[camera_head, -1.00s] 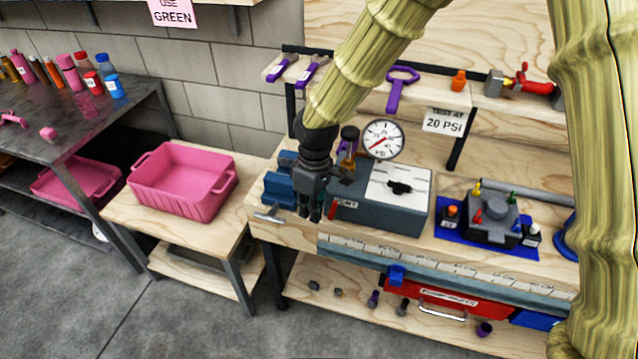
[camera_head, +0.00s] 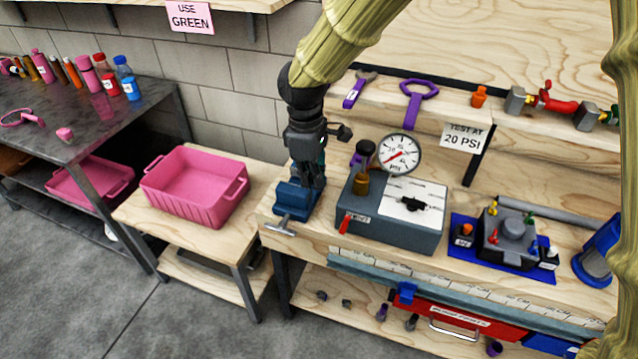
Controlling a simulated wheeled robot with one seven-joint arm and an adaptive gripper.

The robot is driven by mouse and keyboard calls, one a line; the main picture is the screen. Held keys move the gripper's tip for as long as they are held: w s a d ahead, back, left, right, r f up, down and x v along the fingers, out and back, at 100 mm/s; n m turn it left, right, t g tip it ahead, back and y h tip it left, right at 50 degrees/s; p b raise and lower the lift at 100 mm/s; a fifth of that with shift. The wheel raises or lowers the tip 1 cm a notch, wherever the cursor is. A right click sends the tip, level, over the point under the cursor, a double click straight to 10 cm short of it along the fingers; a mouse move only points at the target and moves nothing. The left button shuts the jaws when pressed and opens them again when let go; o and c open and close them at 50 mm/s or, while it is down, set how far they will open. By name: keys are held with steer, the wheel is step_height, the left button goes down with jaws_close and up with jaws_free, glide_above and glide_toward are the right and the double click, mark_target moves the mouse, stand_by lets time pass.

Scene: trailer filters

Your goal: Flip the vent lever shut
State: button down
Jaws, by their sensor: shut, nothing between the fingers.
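The grey test box (camera_head: 415,231) stands on the wooden workbench, with a round pressure gauge (camera_head: 400,153) and a brass fitting with a dark purple top (camera_head: 363,170) at its back left. A small red lever (camera_head: 344,226) is at the box's front left corner, tilted, beside a white label that seems to read VENT. A black handle (camera_head: 410,204) lies across the white panel on top. My gripper (camera_head: 314,184) points down, shut and empty, left of the box, above and behind the red lever and apart from it. Its fingertips partly overlap the blue vise.
The blue vise (camera_head: 293,197) sits at the bench's left end. A pink bin (camera_head: 195,188) stands on a lower table to the left. A blue mat with a grey valve block (camera_head: 508,236) is right of the box. A shelf with purple wrenches (camera_head: 415,95) is behind.

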mark_target(345, 225)
steer(key=s+d+f+p, duration=0.1)
steer(key=d+f, duration=0.3)
steer(key=f, duration=0.5)
steer(key=shift+s+p, duration=0.2)
steer(key=shift+p, duration=0.55)
steer(key=shift+d, duration=0.15)
steer(key=shift+w, duration=0.1)
